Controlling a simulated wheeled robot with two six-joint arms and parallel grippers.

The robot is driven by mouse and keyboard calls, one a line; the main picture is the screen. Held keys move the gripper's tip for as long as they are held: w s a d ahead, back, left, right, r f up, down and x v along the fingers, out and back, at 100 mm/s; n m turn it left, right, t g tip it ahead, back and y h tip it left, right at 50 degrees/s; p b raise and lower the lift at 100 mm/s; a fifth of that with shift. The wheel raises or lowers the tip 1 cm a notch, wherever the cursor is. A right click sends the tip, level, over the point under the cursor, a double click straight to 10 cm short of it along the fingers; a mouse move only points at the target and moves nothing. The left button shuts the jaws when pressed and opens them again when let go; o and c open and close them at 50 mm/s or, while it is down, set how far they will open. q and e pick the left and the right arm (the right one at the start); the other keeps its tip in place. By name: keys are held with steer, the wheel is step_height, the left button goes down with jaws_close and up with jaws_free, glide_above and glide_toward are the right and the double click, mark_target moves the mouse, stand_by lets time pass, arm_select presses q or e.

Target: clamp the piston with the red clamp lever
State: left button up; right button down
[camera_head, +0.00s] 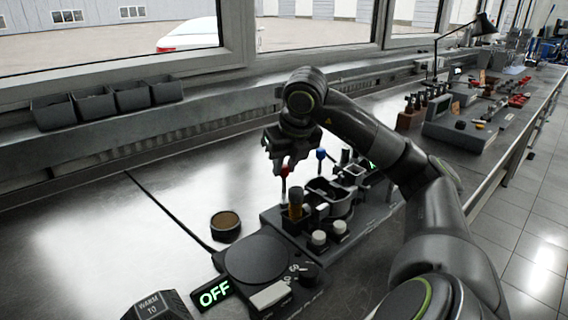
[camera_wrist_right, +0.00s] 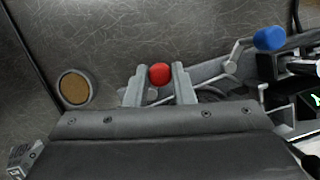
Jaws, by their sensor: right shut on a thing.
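The red clamp lever (camera_head: 284,172) stands on the dark fixture (camera_head: 272,216), its round red knob also showing in the right wrist view (camera_wrist_right: 159,74). My right gripper (camera_head: 286,165) comes down from above and is shut on the lever; in the wrist view its two fingers (camera_wrist_right: 159,86) flank the knob. A brown-topped cylinder (camera_head: 295,204), which may be the piston, stands upright in the fixture just in front of the lever. Whether the clamp touches it cannot be told. My left gripper is not in view.
A blue-knobbed lever (camera_head: 321,154) stands to the right of the red one. A round brown-filled dish (camera_head: 226,226) lies left of the fixture. A warming plate (camera_head: 258,260) with an OFF display sits in front. The bench to the left is clear.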

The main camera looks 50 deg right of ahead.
stand_by(0.3)
steer(key=c, duration=1.3)
jaws_free()
steer(key=shift+o, duration=0.2)
steer(key=shift+r, duration=0.1)
arm_select(q)
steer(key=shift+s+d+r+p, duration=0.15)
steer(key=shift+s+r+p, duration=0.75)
steer(key=shift+p, duration=0.75)
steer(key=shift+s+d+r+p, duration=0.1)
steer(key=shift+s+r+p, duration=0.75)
steer(key=shift+p, duration=0.8)
arm_select(e)
steer(key=v, duration=1.7)
steer(key=shift+s, duration=0.15)
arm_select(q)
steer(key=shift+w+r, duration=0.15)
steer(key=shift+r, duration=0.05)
arm_select(e)
steer(key=shift+d+r, duration=0.1)
